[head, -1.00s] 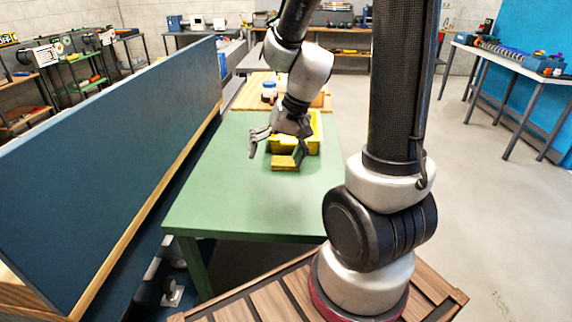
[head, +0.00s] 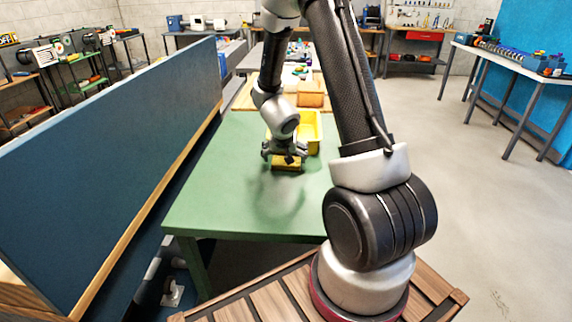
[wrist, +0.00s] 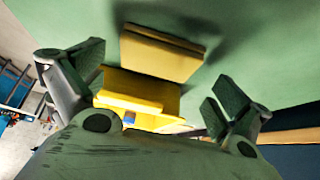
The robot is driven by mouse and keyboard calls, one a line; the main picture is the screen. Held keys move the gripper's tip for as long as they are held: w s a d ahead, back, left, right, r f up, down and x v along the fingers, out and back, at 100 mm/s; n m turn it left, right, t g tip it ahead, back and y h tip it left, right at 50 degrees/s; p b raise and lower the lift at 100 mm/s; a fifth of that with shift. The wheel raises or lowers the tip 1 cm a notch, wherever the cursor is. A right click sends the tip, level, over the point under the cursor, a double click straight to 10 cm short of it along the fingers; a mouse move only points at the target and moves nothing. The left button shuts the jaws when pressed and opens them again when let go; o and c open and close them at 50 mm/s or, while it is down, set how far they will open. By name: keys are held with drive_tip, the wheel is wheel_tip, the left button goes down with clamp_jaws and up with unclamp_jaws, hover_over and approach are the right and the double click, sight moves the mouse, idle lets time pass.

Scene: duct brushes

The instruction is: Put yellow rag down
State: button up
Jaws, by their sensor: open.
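The yellow rag (head: 286,164) is a folded, dull yellow block on the green table (head: 225,185), in front of the yellow bin (head: 312,134). In the wrist view the rag (wrist: 162,54) lies beyond the fingertips, its edge close to the bin (wrist: 135,92). My gripper (head: 285,152) is just above and behind the rag in the head view. I cannot tell from the head view whether a fingertip touches the rag.
A blue partition (head: 120,165) with a wooden edge runs along the table's left side. A wooden board (head: 247,98) with a tan box (head: 311,93) lies behind the bin. The front of the green table is clear.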

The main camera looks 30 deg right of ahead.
drive_tip(key=x, duration=0.4)
drive_tip(key=shift+w+d+f, duration=0.1)
drive_tip(key=shift+d, duration=0.1)
drive_tip(key=c, duration=0.8)
drive_tip(key=shift+o, duration=0.2)
wheel_tip(320, 180, up, 10)
